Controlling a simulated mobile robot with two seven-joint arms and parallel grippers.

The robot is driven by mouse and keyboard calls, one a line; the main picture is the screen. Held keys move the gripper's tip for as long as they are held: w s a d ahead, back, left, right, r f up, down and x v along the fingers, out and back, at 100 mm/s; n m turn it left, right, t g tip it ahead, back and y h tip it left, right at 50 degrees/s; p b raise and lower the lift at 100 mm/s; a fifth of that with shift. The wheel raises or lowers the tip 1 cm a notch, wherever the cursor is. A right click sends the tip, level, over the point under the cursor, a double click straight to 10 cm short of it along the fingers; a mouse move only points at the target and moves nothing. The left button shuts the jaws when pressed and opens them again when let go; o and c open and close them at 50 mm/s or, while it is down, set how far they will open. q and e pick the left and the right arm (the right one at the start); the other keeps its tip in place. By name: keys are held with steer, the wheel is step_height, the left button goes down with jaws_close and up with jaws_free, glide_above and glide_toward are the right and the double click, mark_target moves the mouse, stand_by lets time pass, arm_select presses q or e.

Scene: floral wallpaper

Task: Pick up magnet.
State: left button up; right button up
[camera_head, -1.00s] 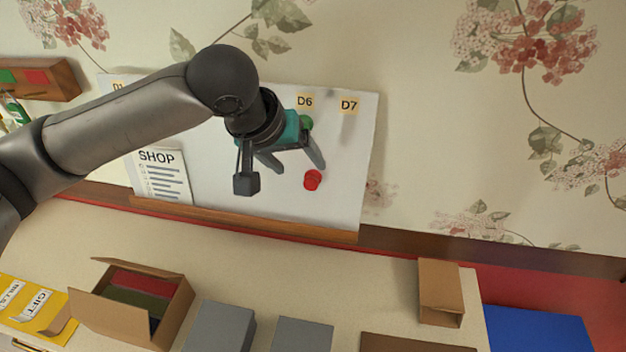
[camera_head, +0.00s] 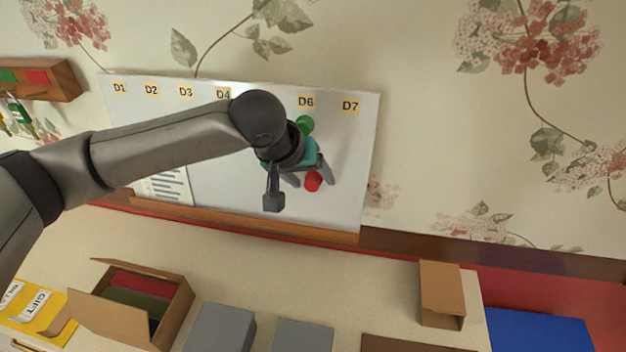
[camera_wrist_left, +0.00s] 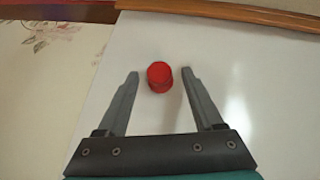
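A red round magnet (camera_head: 313,181) sits on the whiteboard (camera_head: 345,150) at its lower right. It also shows in the left wrist view (camera_wrist_left: 159,76), between and slightly beyond the tips of the two fingers. My left gripper (camera_head: 312,180) is at the board, around the magnet's position, and is open, with a gap on each side of the magnet in the left wrist view (camera_wrist_left: 160,74). A green round magnet (camera_head: 305,125) is on the board under label D6, just above the gripper. My right gripper is not in view.
The board has labels D1 to D7 along its top and a paper (camera_head: 170,185) at lower left, partly hidden by my arm. A wooden ledge (camera_head: 250,223) runs below. Open cardboard boxes (camera_head: 440,292) and grey boxes (camera_head: 303,335) stand on the counter.

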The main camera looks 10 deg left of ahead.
arm_select(q)
jaws_close()
stand_by(0.3)
stand_by(0.3)
